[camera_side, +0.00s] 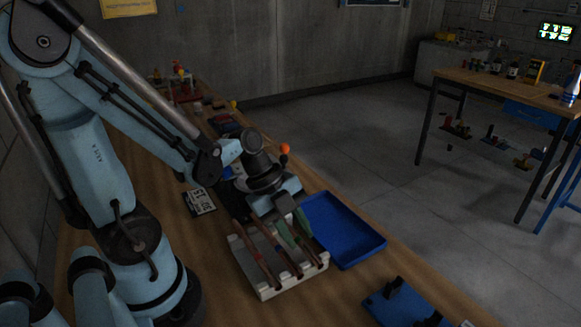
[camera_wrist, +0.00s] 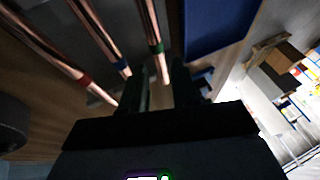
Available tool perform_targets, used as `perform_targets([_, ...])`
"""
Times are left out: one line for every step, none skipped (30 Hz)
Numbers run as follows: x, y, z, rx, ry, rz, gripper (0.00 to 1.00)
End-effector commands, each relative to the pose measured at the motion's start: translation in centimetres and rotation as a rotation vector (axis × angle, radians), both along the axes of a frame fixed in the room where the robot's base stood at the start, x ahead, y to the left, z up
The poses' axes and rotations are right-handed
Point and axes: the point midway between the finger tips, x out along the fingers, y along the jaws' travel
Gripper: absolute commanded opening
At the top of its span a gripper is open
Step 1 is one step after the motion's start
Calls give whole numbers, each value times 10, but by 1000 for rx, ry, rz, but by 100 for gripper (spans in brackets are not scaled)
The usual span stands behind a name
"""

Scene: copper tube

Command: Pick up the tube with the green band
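The copper tube with the green band (camera_wrist: 151,22) shows at the top middle of the wrist view, its lower end reaching between my fingers. My gripper (camera_wrist: 164,88) is open, with one dark finger on each side of that end; I cannot tell whether either finger touches it. The tube with the blue band (camera_wrist: 98,35) and the tube with the red band (camera_wrist: 42,45) lie to its left. In the side view my gripper (camera_side: 294,228) is low over the right part of the pale rack (camera_side: 285,284) that holds the tubes; its fingers largely hide the green-banded tube there.
A blue tray (camera_side: 345,232) stands close to the right of the rack. A blue fixture with black parts (camera_side: 405,304) is nearer the front right. A white printed card (camera_side: 200,201) lies left of the gripper. Various small items crowd the bench's far end.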

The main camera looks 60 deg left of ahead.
Motion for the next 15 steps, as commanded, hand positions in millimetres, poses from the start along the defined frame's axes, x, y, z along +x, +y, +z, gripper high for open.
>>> perform_targets([2,-2,-4,1,0,-3,30])
perform_targets([3,-3,-6,0,0,-3,30])
perform_targets([3,-4,-8,0,0,-2,30])
perform_targets([4,-4,-10,1,0,-2,30])
perform_targets([4,-5,-12,0,1,-1,30])
perform_targets([5,-6,-13,0,1,-1,30])
perform_targets([5,-6,-14,0,1,-1,30])
perform_targets([5,-7,-16,0,0,-1,30])
perform_targets([5,-7,-16,0,0,-1,30])
perform_targets([6,-8,-17,0,0,-1,30])
perform_targets([6,-8,-17,0,0,-1,30])
perform_targets([6,-8,-18,0,0,-1,30])
perform_targets([6,-8,-18,0,0,-1,30])
perform_targets([6,-8,-18,0,0,-1,30])
perform_targets([6,-8,-18,0,0,-1,30])
